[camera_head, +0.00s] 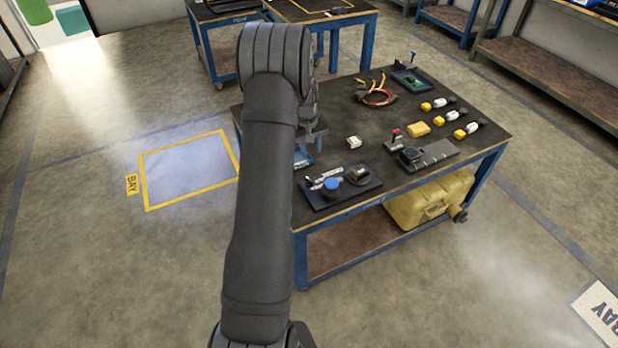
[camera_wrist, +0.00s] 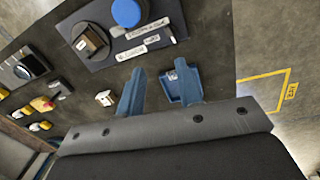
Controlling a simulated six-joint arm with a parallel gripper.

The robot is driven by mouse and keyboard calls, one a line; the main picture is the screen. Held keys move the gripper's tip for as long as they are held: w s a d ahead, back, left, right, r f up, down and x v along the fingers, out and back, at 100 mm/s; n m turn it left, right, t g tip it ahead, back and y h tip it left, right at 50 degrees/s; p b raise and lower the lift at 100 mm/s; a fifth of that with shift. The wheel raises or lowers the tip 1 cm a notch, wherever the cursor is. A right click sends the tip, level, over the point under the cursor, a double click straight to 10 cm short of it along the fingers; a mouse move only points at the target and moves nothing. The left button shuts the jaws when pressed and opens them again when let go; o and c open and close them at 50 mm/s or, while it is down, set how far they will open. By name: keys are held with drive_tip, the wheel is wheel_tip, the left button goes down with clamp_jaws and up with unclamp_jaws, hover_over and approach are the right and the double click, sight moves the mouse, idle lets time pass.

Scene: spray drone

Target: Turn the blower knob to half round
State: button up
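A dark panel (camera_head: 340,194) lies at the near left corner of the workbench. The labels are unreadable, so I cannot tell which is the blower knob. My gripper (camera_wrist: 160,66) is open and empty, its blue fingers apart above the bench beside the panel. My arm mostly hides it in the head view.
A small white box (camera_head: 353,142) and a grey plate with a black dial (camera_head: 420,154) stand on the bench. A yellow case (camera_head: 430,202) sits below.

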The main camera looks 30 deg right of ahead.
sight(309, 179)
drive_tip(key=f+n, duration=0.1)
drive_tip(key=f, duration=0.3)
drive_tip(key=f+n, duration=0.2)
drive_tip(key=f, duration=0.3)
drive_tip(key=f+n+y, duration=0.1)
drive_tip(key=f, duration=0.4)
drive_tip(key=shift+w+a+t, duration=0.1)
drive_tip(key=shift+a+t, duration=0.2)
clamp_jaws()
